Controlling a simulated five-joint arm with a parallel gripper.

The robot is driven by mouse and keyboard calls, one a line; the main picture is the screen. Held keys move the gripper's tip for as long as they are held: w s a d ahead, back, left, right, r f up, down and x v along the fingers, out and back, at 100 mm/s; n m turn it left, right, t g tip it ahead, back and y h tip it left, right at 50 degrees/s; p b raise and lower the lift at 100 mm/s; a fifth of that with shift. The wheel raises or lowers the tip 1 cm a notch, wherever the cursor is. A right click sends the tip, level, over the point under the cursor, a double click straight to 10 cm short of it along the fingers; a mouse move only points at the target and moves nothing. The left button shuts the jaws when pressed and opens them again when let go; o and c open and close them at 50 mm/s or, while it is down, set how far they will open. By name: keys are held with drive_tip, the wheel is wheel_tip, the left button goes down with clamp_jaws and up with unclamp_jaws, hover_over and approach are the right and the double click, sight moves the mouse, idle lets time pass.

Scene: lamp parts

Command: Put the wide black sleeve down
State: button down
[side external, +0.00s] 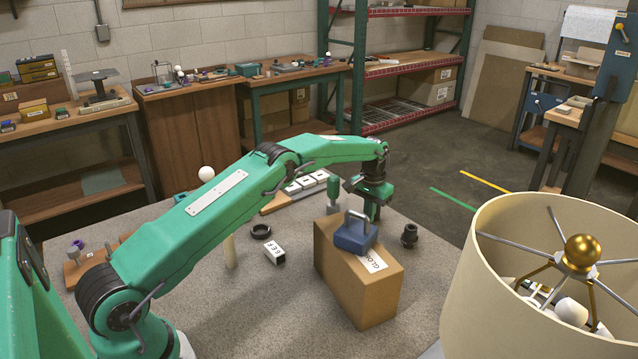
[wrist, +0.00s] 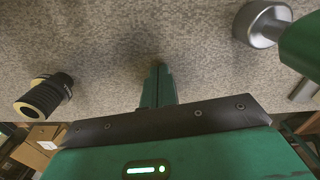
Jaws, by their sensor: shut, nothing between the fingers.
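My gripper (side external: 372,212) is shut and empty, pointing down above the table behind the cardboard box. In the wrist view its fingertips (wrist: 158,72) are together over bare grey tabletop. A black stepped sleeve-like part (side external: 409,235) stands on the table right of the box, apart from my gripper. A similar black ribbed part (wrist: 45,95) shows at the left of the wrist view. A low, wide black ring (side external: 261,231) lies flat on the table left of the box. I cannot tell which of these black parts is the wide sleeve.
The cardboard box (side external: 350,285) with a blue handled block (side external: 355,235) on top stands close in front of my gripper. A green-handled tool (side external: 333,188) stands beside it, and a large lampshade (side external: 490,290) fills the right foreground.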

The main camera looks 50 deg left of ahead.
drive_tip(key=shift+s, duration=0.1)
drive_tip(key=shift+s+d, duration=0.15)
drive_tip(key=shift+s, duration=0.75)
drive_tip(key=shift+s+d, duration=0.15)
drive_tip(key=shift+s, duration=0.75)
wheel_tip(320, 180, up, 10)
drive_tip(key=shift+r, duration=0.1)
